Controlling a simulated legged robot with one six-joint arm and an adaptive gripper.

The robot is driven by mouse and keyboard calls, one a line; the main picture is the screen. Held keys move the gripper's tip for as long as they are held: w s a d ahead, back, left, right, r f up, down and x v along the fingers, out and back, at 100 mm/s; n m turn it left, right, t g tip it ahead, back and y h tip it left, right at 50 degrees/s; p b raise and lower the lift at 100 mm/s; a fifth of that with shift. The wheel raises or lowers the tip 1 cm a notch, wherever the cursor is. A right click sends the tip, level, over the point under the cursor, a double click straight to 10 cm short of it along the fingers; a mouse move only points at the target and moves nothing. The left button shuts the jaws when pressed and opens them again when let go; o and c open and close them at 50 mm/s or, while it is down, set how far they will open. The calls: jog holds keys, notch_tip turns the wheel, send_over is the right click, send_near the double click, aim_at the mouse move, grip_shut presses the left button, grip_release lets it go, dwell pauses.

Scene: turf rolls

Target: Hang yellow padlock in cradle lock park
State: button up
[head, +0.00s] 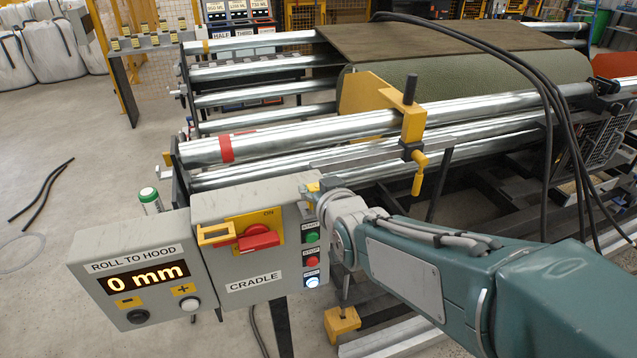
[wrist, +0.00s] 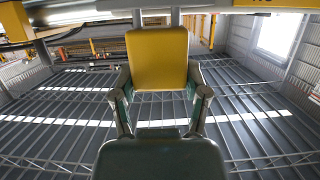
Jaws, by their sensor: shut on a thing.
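The yellow padlock (wrist: 157,60) is between the fingers of my gripper (wrist: 160,98) in the wrist view, with two grey shackle legs running to the top edge. In the head view only a small yellow part of the padlock (head: 313,187) shows, at the top right corner of the grey CRADLE box (head: 238,205). My gripper (head: 322,189) is shut on it there, mostly hidden by my wrist. I cannot tell whether the shackle touches anything. A yellow bracket (head: 215,235) sits beside the red switch (head: 258,239) on the box front. I cannot identify the lock park with certainty.
Green, red and white buttons (head: 312,261) line the box's right side, close to my wrist. The ROLL TO HOOD display (head: 142,280) stands at left. Steel rollers (head: 300,132) and a yellow clamp (head: 413,125) lie behind. Black cables (head: 545,85) hang at right.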

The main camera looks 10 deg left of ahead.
jog(key=shift+f, duration=0.55)
jog(key=o, duration=1.3)
jog(key=v, duration=1.2)
